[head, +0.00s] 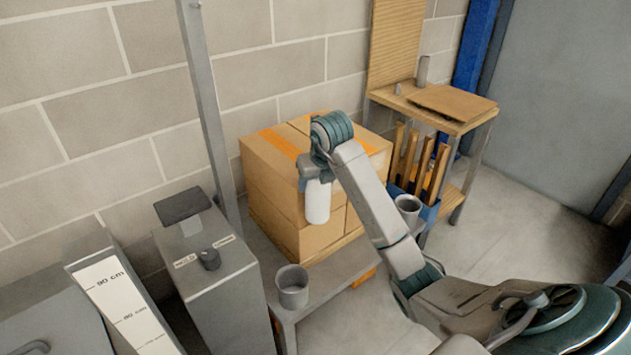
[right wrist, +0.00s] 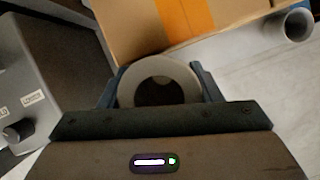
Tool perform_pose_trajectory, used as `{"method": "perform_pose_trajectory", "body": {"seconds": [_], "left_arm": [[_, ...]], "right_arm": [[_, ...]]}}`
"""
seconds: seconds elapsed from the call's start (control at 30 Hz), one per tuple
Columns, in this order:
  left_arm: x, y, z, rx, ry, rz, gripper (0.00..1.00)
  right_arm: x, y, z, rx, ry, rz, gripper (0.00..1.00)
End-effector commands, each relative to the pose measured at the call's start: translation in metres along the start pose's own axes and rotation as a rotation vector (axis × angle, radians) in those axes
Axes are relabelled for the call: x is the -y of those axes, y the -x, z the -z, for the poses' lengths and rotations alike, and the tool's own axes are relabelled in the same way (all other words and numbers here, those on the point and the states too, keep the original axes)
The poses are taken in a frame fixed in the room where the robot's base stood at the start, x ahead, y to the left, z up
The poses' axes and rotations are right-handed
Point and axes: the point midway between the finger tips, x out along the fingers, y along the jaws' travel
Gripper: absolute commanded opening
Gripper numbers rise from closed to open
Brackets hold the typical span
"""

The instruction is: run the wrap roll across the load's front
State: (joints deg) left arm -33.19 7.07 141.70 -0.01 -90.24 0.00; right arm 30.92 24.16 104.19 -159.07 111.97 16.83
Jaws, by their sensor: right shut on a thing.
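The load is a stack of brown cardboard boxes (head: 270,190) with orange tape on top, standing on a low grey table (head: 338,262) against the block wall. The boxes also show at the top of the right wrist view (right wrist: 130,28). My right gripper (head: 314,180) is shut on the white wrap roll (head: 317,203) and holds it upright in front of the load's front face. In the right wrist view the roll (right wrist: 183,72) shows end-on as a pale ring between the two fingers. Whether the roll touches the boxes I cannot tell. My left gripper is not in view.
A grey cup (head: 292,287) stands at the table's near left corner, and another (head: 408,207) right of the load. A grey control box (head: 210,280) and an upright post (head: 212,120) stand left. A wooden bench (head: 440,108) stands right. Floor (head: 520,225) is clear on the right.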

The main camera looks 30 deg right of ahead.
Motion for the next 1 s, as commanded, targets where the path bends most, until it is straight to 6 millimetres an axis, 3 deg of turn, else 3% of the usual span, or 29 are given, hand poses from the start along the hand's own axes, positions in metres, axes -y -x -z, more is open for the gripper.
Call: {"method": "perform_pose_trajectory", "body": {"seconds": [1.0], "left_arm": [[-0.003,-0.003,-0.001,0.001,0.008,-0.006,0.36]], "right_arm": [[0.053,-0.005,-0.016,0.002,-0.002,0.004,0.33]]}}
